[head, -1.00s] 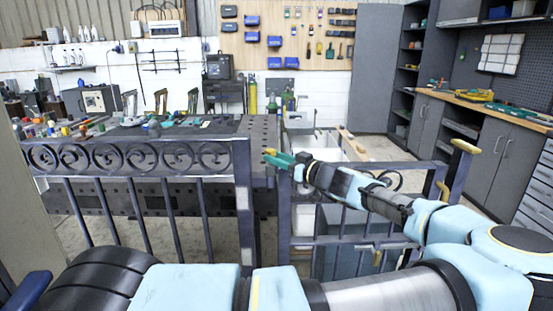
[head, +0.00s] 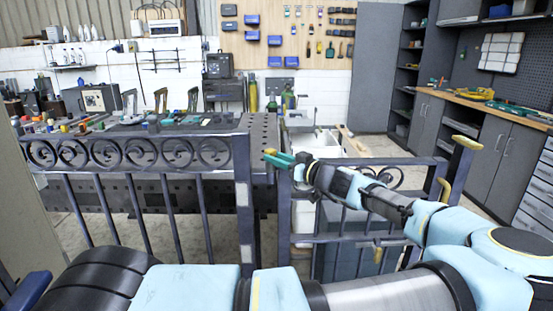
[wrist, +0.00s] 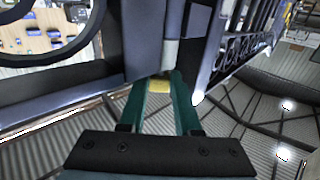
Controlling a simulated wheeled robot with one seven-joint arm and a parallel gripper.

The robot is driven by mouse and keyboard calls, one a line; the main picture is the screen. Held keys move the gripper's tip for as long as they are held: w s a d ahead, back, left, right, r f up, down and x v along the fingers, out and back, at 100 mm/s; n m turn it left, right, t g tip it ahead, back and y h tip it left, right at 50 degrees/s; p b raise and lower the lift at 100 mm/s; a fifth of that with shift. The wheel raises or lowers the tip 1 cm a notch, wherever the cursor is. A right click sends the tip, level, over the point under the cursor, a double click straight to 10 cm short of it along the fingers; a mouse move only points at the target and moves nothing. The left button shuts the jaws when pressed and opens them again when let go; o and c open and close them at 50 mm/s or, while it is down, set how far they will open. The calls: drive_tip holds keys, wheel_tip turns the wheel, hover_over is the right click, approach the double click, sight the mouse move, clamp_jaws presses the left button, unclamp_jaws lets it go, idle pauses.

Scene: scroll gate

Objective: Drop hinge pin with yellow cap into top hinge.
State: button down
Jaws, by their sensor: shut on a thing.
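My gripper (head: 274,157), with green fingers, is at the top of the gap between the scrolled fence panel's end post (head: 243,185) and the gate (head: 350,240). It is shut on the hinge pin's yellow cap (head: 270,152). In the wrist view the yellow cap (wrist: 159,85) sits between the fingertips, against dark metal bars. A lighter grey section (wrist: 170,53) lies just beyond the cap. I cannot tell whether it is part of the top hinge. The pin's shaft is hidden, so I cannot tell whether it is in the hinge.
A dark workbench (head: 262,130) with tools stands behind the fence panel. My arm reaches over the gate from the right. Grey cabinets (head: 490,150) line the right wall.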

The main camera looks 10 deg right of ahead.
drive_tip(key=shift+f, duration=0.1)
drive_tip(key=c, duration=0.5)
unclamp_jaws()
drive_tip(key=b+v, duration=0.4)
drive_tip(key=v, duration=0.7)
drive_tip(key=shift+w, duration=0.1)
